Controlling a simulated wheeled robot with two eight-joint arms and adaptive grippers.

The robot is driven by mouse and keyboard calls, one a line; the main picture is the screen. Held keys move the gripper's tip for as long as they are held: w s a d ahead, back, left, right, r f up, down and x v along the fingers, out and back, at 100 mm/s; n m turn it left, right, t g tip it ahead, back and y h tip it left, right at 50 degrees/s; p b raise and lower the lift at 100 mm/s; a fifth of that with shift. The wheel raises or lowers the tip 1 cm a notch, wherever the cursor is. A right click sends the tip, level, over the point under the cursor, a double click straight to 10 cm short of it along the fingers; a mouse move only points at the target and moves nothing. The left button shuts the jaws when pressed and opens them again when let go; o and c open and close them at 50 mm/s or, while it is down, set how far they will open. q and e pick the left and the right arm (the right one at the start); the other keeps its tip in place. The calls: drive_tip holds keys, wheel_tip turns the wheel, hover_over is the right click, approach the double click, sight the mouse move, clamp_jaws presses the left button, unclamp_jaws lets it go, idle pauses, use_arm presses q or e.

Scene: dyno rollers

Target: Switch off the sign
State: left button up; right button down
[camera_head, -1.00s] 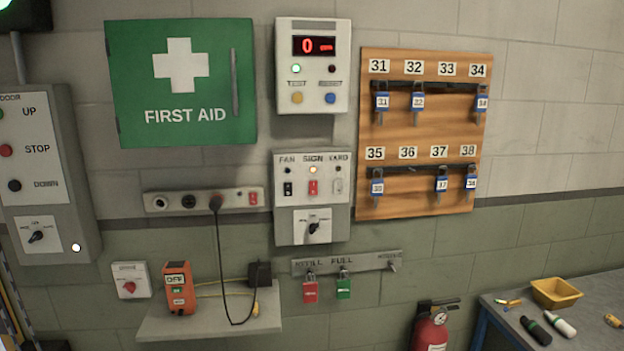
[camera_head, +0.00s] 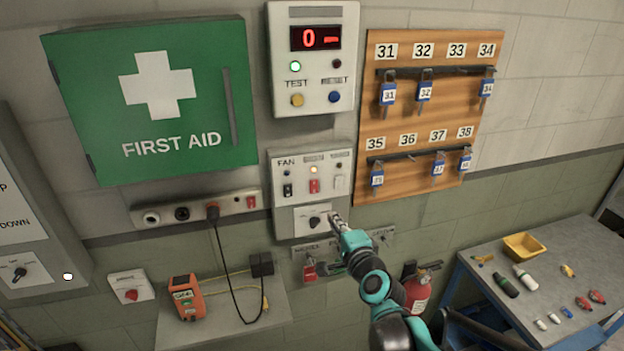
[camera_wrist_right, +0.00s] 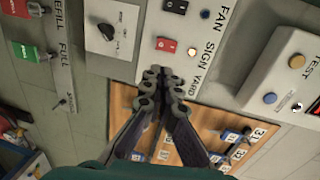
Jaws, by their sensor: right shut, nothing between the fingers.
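The switch panel (camera_head: 283,222) is on the wall, with FAN, SIGN and YARD switches in a row. The red SIGN switch (camera_head: 314,186) is in the middle, and the small lamp (camera_head: 314,169) above it glows. In the right wrist view the red switch (camera_wrist_right: 167,45) and its lit lamp (camera_wrist_right: 191,51) are clear. My right gripper (camera_head: 335,217) is shut and empty, in front of the panel's lower right part, below and right of the red switch. In the wrist view its closed fingertips (camera_wrist_right: 163,76) overlap the YARD side, hiding most of that switch. I cannot tell whether they touch. My left gripper is out of view.
A black FAN switch (camera_head: 288,190) sits left of the red one. A rotary knob (camera_head: 315,222) is just below. A display box (camera_head: 312,100) hangs above, a key board (camera_head: 405,130) to the right. A shelf (camera_head: 235,325) projects below left.

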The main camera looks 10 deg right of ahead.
sight(316, 190)
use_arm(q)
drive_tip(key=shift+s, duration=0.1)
use_arm(e)
drive_tip(key=shift+s+d+r, duration=0.1)
use_arm(q)
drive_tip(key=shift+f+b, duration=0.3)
drive_tip(key=shift+b, duration=0.1)
use_arm(e)
drive_tip(key=w, duration=0.4)
drive_tip(key=w+f, duration=0.1)
drive_tip(key=w, duration=0.4)
drive_tip(key=w+f, duration=0.1)
drive_tip(key=w, duration=0.4)
drive_tip(key=shift+a, duration=0.25)
